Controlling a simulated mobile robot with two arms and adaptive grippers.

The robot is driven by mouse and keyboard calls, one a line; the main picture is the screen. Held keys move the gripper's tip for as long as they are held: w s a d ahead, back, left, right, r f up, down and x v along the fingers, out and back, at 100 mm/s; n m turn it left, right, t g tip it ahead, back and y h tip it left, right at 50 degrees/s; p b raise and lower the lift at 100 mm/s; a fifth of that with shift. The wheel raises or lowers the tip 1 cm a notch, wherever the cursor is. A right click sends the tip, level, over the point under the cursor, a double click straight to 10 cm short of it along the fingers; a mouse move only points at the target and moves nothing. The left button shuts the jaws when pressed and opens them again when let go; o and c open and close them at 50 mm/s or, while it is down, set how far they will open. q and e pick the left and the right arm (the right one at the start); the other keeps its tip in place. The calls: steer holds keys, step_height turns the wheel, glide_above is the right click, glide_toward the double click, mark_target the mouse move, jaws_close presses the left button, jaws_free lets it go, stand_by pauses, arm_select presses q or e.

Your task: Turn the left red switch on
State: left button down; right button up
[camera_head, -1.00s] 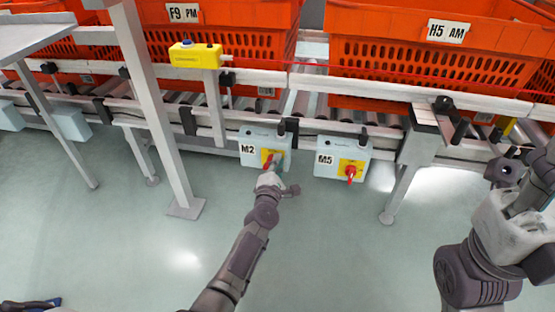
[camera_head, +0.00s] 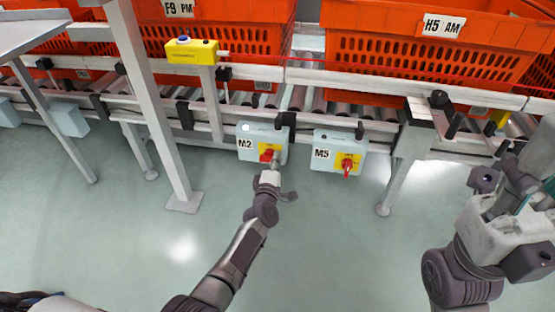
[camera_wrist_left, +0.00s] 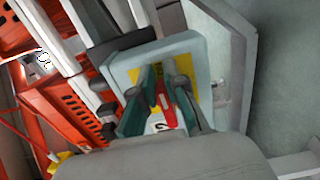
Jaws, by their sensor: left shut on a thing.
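The left red switch (camera_head: 266,153) sits on a yellow plate on the pale blue M2 box (camera_head: 247,155), under the conveyor rail. A round white lamp (camera_head: 245,127) shows bright at the box's top left. My left gripper (camera_head: 273,164) is at the switch. In the left wrist view, its two green-padded fingers (camera_wrist_left: 163,98) stand either side of the red handle (camera_wrist_left: 165,113) and are shut on it. The fingers partly hide the handle. My right gripper (camera_head: 487,180) is at the right edge, away from the boxes; its jaw opening is unclear.
The M5 box (camera_head: 324,165) with its own red switch (camera_head: 347,167) is just to the right. Orange totes (camera_head: 420,60) stand on the conveyor above. A grey post (camera_head: 150,110) stands to the left. The floor in front (camera_head: 340,240) is clear.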

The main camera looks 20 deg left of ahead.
arm_select(q)
steer(key=shift+s+a+f+y, duration=0.15)
steer(key=shift+a+f+y, duration=0.15)
steer(key=shift+a, duration=0.3)
steer(key=c, duration=1.3)
jaws_free()
steer(key=shift+o, duration=0.5)
steer(key=shift+a+r, duration=0.1)
steer(key=shift+a, duration=0.1)
steer(key=shift+d, duration=0.15)
steer(key=shift+s+d, duration=0.1)
steer(key=shift+s, duration=0.15)
steer(key=s, duration=1.1)
steer(key=shift+s+d, duration=0.3)
